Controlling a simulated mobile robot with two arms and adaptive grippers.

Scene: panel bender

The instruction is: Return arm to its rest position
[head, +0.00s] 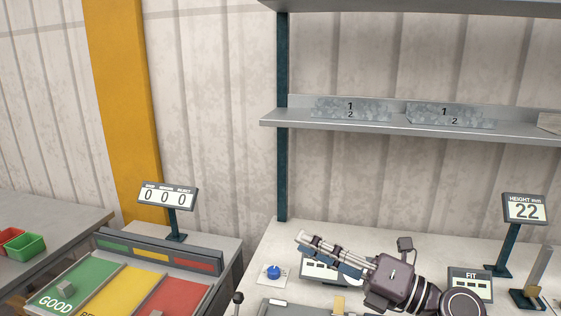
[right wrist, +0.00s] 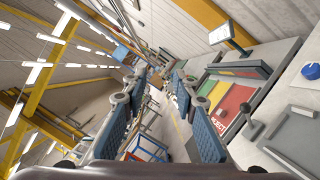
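My right gripper (head: 322,252) reaches in from the lower right of the head view, above the grey bench, and points left. In the right wrist view its two blue-padded fingers (right wrist: 157,100) stand apart, with nothing held between them. It is to the right of the blue button (head: 273,272) and partly covers a white labelled panel (head: 318,268) on the bench. Whether it touches the panel is unclear. My left arm and gripper do not show.
A shelf (head: 410,125) with bent metal pieces (head: 350,109) stands behind. A height display (head: 526,209) reads 22; a FIT sign (head: 470,284) stands at right. A counter display (head: 167,196) reads 0 0 0 above green, yellow and red zones (head: 130,290). A green bin (head: 26,247) is far left.

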